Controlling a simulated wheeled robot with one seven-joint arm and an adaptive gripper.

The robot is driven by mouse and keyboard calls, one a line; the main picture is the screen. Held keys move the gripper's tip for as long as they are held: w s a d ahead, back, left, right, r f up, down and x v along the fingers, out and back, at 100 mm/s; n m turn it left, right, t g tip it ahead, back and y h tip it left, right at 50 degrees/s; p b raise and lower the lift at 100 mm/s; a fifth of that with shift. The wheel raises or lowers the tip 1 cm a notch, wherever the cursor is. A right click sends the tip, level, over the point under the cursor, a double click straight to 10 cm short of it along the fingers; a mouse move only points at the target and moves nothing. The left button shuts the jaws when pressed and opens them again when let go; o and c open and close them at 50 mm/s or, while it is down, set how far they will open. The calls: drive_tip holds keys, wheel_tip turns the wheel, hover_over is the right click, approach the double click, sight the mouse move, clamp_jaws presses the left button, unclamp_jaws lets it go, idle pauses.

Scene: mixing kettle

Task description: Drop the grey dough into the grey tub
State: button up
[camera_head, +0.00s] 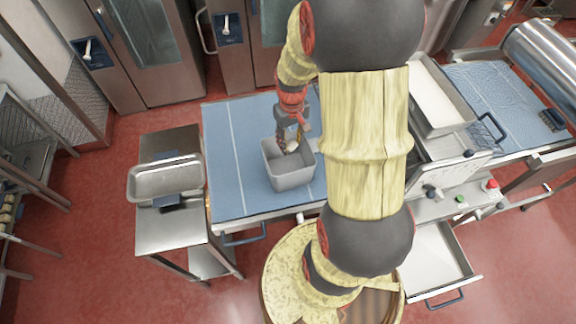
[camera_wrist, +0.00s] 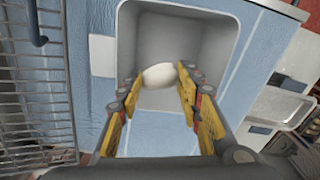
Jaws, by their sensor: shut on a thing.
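The grey tub (camera_head: 291,179) stands on the blue table top. In the wrist view the tub (camera_wrist: 222,40) opens below my gripper. My gripper (camera_head: 290,148) is over the tub, with its fingers pointing down at the opening. In the wrist view my gripper (camera_wrist: 160,85) is shut on a pale whitish-grey lump, the dough (camera_wrist: 159,75), between its yellow-faced fingertips. The dough shows over the tub's inside; I cannot tell exactly how far it is above the floor. In the head view the dough (camera_head: 292,146) is small and partly hidden by the fingers.
The blue table (camera_head: 232,150) has free room left of the tub. A metal tray (camera_head: 167,180) stands on a side stand at the left. A machine with a white bin (camera_head: 436,100) and a red button stands at the right. Steel cabinets (camera_head: 150,50) line the back.

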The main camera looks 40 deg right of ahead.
drive_tip(key=shift+f, duration=0.1)
drive_tip(key=o, duration=1)
wheel_tip(320, 180, up, 12)
idle(0.4)
idle(0.4)
